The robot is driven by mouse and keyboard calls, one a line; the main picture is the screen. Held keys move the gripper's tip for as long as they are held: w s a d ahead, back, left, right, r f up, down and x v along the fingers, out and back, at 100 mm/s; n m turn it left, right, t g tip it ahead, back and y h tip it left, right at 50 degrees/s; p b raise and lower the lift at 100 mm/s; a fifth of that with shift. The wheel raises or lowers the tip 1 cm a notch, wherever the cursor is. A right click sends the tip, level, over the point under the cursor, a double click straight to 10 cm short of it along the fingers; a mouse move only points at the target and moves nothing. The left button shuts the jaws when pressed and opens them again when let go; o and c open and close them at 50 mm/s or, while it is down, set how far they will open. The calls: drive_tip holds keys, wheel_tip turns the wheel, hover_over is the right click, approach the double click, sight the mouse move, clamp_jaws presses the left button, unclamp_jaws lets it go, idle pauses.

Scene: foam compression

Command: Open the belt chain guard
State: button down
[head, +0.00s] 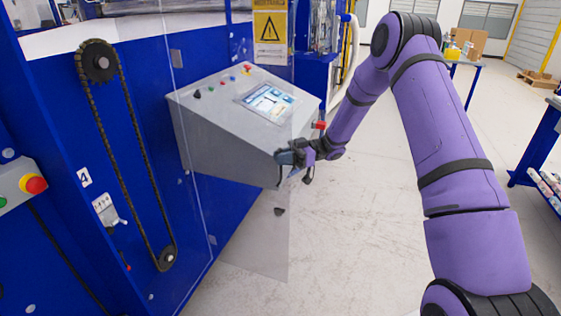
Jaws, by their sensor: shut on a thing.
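The belt chain guard (250,235) is a clear panel. It stands out from the blue machine front, to the right of the chain, with its lower right corner over the floor. The dark chain (134,150) runs between an upper sprocket (100,61) and a lower sprocket (167,257) and shows uncovered. My gripper (284,158) is at the guard's right edge, in front of the control console's lower right corner. It is shut on what looks like the guard's edge or handle; the fingers hide the exact contact. A small dark part (279,211) sits lower on the guard's edge.
The grey control console (225,115) with a screen stands behind the guard. A red button box (35,185) and a small switch (110,211) are on the machine at left. A yellow warning sign (270,27) hangs above. The floor (350,240) below my arm is clear.

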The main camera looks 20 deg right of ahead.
drive_tip(key=shift+w+d, duration=0.15)
drive_tip(key=shift+w, duration=0.3)
drive_tip(key=c, duration=1.3)
unclamp_jaws()
drive_tip(key=shift+o, duration=0.2)
drive_tip(key=d, duration=1)
drive_tip(key=shift+w+d, duration=0.35)
drive_tip(key=shift+w, duration=0.05)
